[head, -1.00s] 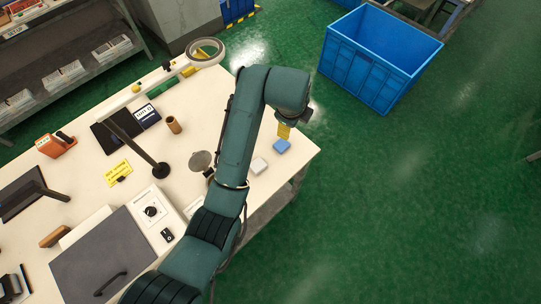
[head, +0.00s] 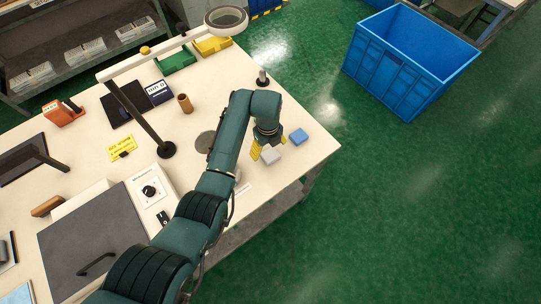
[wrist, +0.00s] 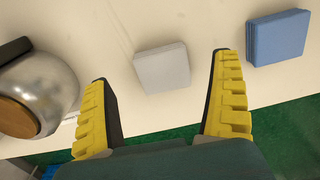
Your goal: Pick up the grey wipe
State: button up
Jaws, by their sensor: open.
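The grey wipe (head: 271,155) is a small pale square pad lying flat on the white table near its right edge. In the wrist view the grey wipe (wrist: 163,68) lies beyond my fingertips, between the lines of the two fingers and apart from both. My gripper (head: 258,150) has yellow fingers and is close beside the wipe in the head view. In the wrist view my gripper (wrist: 160,66) is open with nothing between its fingers. A folded blue wipe (wrist: 278,37) lies to the right of the grey one; it also shows in the head view (head: 298,136).
A shiny metal vessel with a brown part (wrist: 38,92) stands left of my fingers in the wrist view. A blue crate (head: 400,70) is on the green floor beyond.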

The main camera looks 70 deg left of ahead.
aim_at(269, 153)
jog(key=f, duration=0.3)
jog(key=shift+w+d+f+b, duration=0.1)
jog(key=shift+d+f+b, duration=0.1)
jog(key=shift+f+b, duration=0.15)
jog(key=c, duration=0.9)
notch_tip(269, 153, up, 10)
jog(key=p, duration=0.2)
jog(key=shift+p, duration=0.35)
